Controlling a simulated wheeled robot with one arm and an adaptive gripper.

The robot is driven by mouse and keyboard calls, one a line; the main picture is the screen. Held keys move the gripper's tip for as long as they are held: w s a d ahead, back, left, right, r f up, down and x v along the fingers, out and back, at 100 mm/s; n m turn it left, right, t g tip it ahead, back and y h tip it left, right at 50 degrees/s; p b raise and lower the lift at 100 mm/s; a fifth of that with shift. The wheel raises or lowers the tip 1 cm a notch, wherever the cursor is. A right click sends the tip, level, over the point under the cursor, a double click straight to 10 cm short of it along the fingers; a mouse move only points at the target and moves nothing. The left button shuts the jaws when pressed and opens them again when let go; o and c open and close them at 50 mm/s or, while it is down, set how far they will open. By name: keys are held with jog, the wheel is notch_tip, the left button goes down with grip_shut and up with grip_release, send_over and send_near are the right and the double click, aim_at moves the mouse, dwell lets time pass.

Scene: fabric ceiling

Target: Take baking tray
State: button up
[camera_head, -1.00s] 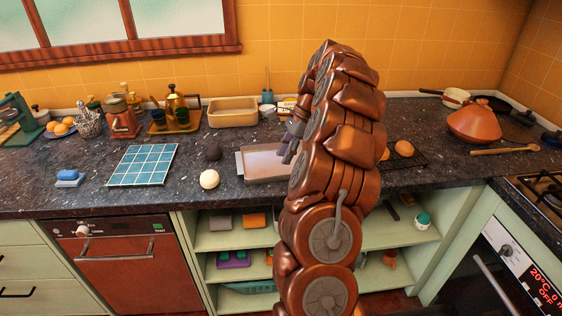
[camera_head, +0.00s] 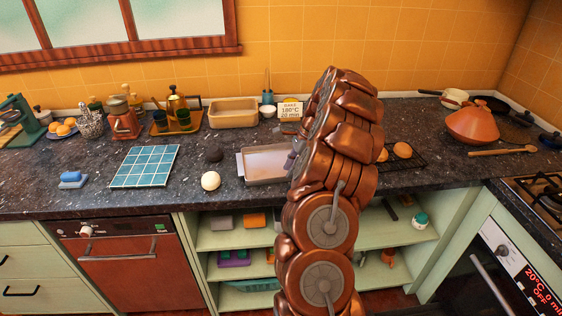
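The baking tray (camera_head: 262,164) is a shallow, grey-pink rectangular metal tray. It lies flat on the dark countertop, left of my copper-coloured arm, which covers its right end. My gripper (camera_head: 293,156) shows only as a small grey-purple piece at the arm's left edge, by the tray's right part. Its fingertips are mostly hidden behind the arm, so I cannot tell whether it touches the tray or is open or shut.
A white ball (camera_head: 210,181) and a dark ball (camera_head: 214,154) lie left of the tray. A blue tiled mat (camera_head: 145,166) is further left. A tan rectangular dish (camera_head: 233,113) and a "BAKE 180°C 20 min" card (camera_head: 290,110) stand behind. A rack with buns (camera_head: 402,150) is right.

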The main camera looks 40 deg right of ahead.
jog(key=shift+x, duration=1.25)
grip_shut()
